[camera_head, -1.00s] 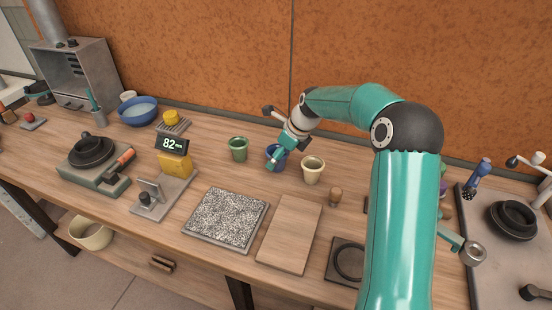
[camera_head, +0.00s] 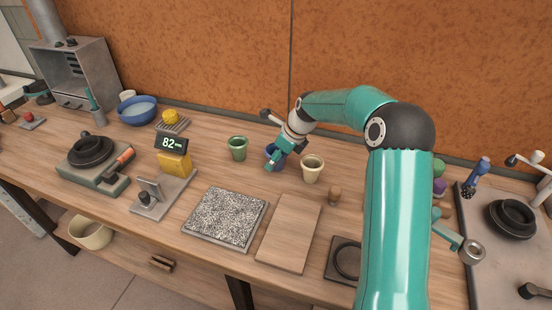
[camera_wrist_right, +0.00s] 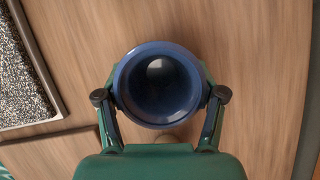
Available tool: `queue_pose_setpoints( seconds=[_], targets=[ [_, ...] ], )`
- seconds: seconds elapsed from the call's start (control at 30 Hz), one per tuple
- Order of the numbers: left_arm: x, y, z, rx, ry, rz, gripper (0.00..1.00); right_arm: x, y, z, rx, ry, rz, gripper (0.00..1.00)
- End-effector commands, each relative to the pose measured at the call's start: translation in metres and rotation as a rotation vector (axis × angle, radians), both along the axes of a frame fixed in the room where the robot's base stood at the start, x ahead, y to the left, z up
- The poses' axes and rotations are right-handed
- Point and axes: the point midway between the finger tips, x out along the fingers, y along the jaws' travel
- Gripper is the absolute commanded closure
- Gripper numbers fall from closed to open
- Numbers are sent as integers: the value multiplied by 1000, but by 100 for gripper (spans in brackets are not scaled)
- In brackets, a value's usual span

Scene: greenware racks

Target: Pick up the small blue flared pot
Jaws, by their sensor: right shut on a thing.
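The small blue flared pot (camera_head: 270,151) is on the wooden bench between a green pot and a cream pot in the head view, partly hidden by my right gripper (camera_head: 273,163). In the right wrist view the blue pot (camera_wrist_right: 160,84) shows from above, its round mouth facing the camera. My right gripper (camera_wrist_right: 160,104) is shut on it, one finger against each side. I cannot tell whether the pot's base touches the bench. My left gripper is not in view.
The green pot (camera_head: 237,148) stands close on the left and the cream pot (camera_head: 312,168) close on the right. A speckled slab (camera_head: 225,216) and a plain board (camera_head: 289,232) lie in front. A scale with a display (camera_head: 172,143) stands further left.

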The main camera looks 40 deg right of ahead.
Motion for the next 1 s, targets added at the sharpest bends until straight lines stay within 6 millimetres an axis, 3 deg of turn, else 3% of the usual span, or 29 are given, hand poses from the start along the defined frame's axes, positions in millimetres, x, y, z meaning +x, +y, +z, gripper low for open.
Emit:
queue_pose_setpoints(
  seconds=[0.17,0.37,0.47,0.8,1.0],
  targets=[
    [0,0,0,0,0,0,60,1,0,7,0,-1,1,71],
    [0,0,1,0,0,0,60,1,0,29,-2,-5,0,71],
    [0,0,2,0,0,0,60,2,0,48,-3,-5,2,71],
    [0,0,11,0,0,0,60,2,1,142,-2,-6,2,71],
    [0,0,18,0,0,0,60,2,1,181,-1,-3,2,71]
  ],
)
